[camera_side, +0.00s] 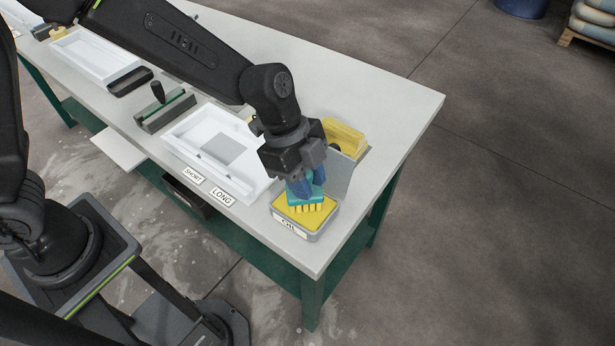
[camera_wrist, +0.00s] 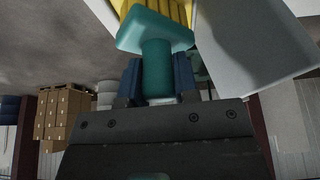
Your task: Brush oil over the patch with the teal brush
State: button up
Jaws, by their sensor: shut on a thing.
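My gripper (camera_side: 300,180) is shut on the teal brush (camera_side: 308,198) and holds it with its yellow bristles down at the oil box. The brush's handle and head fill the middle of the wrist view (camera_wrist: 155,65), between my blue fingers. The grey box labelled OIL (camera_side: 311,235) has a yellow pad (camera_side: 297,216) inside. The bristles are at the pad; I cannot tell how far they press in. A grey patch (camera_side: 230,148) lies in the white tray (camera_side: 197,162) to the left of my gripper.
A yellow block (camera_side: 345,136) stands behind my gripper. Labels SHORT (camera_side: 193,176) and LONG (camera_side: 222,196) are on the front edge. The table (camera_side: 385,112) is clear at right.

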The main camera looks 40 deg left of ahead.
jog(key=shift+r, duration=3.5)
